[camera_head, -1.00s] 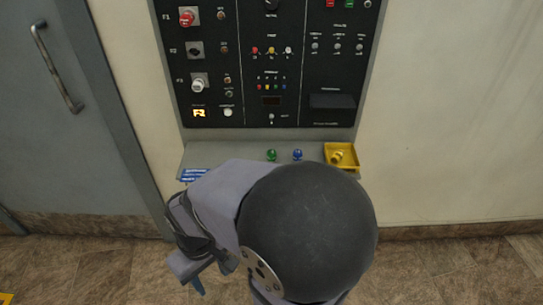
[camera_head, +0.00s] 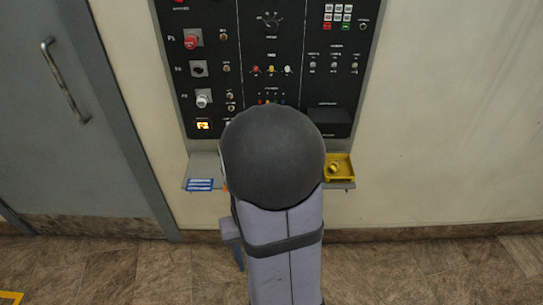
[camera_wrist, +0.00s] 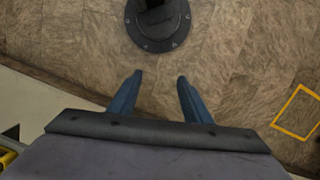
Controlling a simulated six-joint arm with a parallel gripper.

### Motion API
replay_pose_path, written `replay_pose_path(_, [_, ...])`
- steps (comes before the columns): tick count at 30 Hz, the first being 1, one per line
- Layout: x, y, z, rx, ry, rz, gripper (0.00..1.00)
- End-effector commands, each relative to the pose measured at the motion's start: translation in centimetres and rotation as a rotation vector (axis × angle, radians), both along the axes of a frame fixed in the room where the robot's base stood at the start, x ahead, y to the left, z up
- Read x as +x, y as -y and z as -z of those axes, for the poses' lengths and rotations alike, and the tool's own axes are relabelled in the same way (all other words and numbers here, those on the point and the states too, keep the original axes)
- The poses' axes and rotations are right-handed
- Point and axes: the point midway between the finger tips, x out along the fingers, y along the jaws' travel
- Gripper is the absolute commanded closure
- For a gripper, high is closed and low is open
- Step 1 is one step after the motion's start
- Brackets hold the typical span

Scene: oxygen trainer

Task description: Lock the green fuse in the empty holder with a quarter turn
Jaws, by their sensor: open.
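The empty holder (camera_head: 198,69) is the dark middle one of three on the panel's left side, below a holder with a red fuse (camera_head: 190,42) and above one with a pale fuse (camera_head: 203,100). The green fuse is not visible now; my arm covers the middle of the shelf. My gripper (camera_wrist: 158,87) shows in the wrist view with its two blue fingers apart and nothing between them. It faces the floor, away from the panel.
The shelf (camera_head: 203,164) under the panel carries a blue-and-white label (camera_head: 199,184) at left and a yellow tray (camera_head: 350,174) with a yellow piece (camera_head: 334,167) at right. A grey door (camera_head: 75,120) stands left. A yellow floor marking (camera_wrist: 297,112) lies right.

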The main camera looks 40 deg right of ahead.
Motion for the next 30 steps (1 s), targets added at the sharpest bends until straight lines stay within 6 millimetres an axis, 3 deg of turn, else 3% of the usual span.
replay_pose_path(1, [0.2,1.6,-1.3,0.008,-0.005,0.073,0.55])
replay_pose_path(5, [1.5,5.8,-1.9,0.011,0.021,0.226,0.55])
replay_pose_path(11, [5.6,13.2,-2.5,-0.03,0.143,0.346,0.55])
replay_pose_path(15, [10.3,17.7,-3.4,-0.096,0.275,0.306,0.55])
replay_pose_path(19, [14.9,21.9,-6.6,-0.194,0.42,0.224,0.55])
replay_pose_path(22, [16.5,23.4,-7.7,-0.244,0.477,0.144,0.55])
replay_pose_path(30, [16.8,23.9,-7.9,-0.28,0.489,0.019,0.55])
